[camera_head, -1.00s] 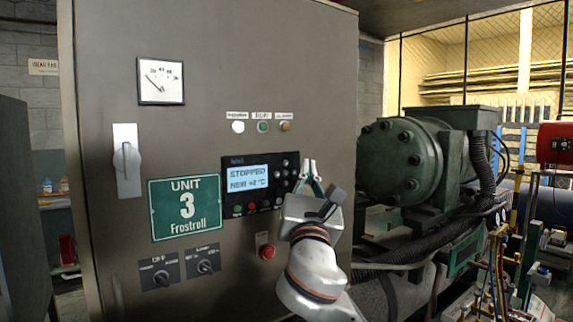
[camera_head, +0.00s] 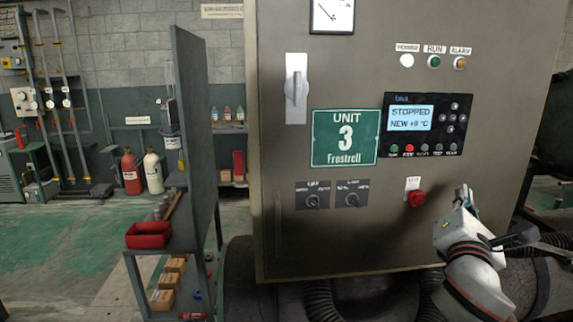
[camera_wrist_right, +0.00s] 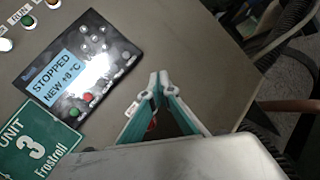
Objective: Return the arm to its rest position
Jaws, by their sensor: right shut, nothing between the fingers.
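My right gripper (camera_head: 464,194) is at the lower right of the head view, in front of the right part of the grey cabinet (camera_head: 290,220). It is shut and empty; in the right wrist view its fingertips (camera_wrist_right: 158,80) meet. It points up toward the controller panel (camera_head: 455,120), apart from it as far as I can tell. The panel's screen reads "STOPPED NEW +8 °C" in the wrist view (camera_wrist_right: 60,80). A red stop button (camera_head: 415,198) sits left of the gripper. My left gripper is not in view.
A green "UNIT 3 Frostroll" sign (camera_head: 345,138) and two rotary switches (camera_head: 314,201) are on the cabinet. A grey upright panel (camera_head: 197,130) and a shelf with a red tray (camera_head: 148,235) stand to the left. Open floor (camera_head: 70,240) lies further left.

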